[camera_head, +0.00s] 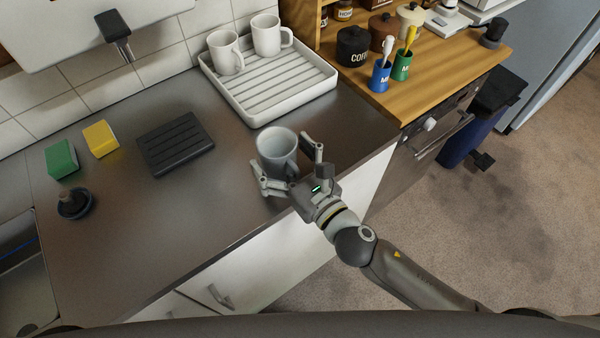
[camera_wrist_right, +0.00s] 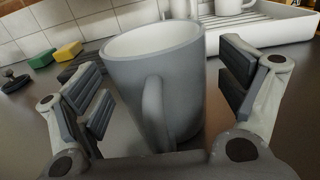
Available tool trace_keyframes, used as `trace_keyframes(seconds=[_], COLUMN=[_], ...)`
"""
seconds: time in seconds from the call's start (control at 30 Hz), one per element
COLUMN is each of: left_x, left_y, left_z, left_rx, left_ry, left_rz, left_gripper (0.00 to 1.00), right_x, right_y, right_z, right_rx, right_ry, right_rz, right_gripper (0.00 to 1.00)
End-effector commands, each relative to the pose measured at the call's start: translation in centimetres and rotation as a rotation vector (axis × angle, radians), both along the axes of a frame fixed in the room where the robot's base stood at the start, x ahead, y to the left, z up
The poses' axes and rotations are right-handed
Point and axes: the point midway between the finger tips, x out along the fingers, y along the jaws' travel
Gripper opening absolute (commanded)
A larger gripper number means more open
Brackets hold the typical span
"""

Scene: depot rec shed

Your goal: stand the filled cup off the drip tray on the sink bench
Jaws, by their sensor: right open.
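A grey cup (camera_head: 277,150) stands upright on the steel sink bench (camera_head: 190,215), to the right of the black slatted drip tray (camera_head: 176,144) and clear of it. My right gripper (camera_head: 284,158) is open around the cup, one finger on each side. In the right wrist view the cup (camera_wrist_right: 158,85) stands between the spread finger pads, its handle towards the palm, with a gap at each side. I cannot make out what is inside the cup. The drip tray is empty. My left gripper is not in view.
A white draining rack (camera_head: 268,90) with two white mugs stands behind the cup. A tap (camera_head: 114,30) hangs above the bench. Green (camera_head: 61,159) and yellow (camera_head: 100,138) sponges and a dark plug (camera_head: 74,204) lie left. The front middle of the bench is clear.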

Motion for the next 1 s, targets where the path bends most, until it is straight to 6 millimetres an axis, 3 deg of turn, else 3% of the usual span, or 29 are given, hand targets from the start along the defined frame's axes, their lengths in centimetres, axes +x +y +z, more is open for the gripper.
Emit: trace_keyframes(seconds=[0.3,0.5,1.0], left_x=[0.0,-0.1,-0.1], left_y=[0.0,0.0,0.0], left_z=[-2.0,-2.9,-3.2], left_rx=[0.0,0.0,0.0], left_ry=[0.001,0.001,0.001], left_rz=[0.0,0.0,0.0], left_gripper=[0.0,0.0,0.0], right_x=[-5.6,-8.0,-9.2], right_y=[-3.8,-5.4,-6.2], right_z=[-0.5,-0.4,0.0], right_rx=[-0.001,0.0,0.0], right_ry=[0.005,0.002,0.0], right_rz=[0.001,0.0,0.0], right_gripper=[0.91,0.91,0.91])
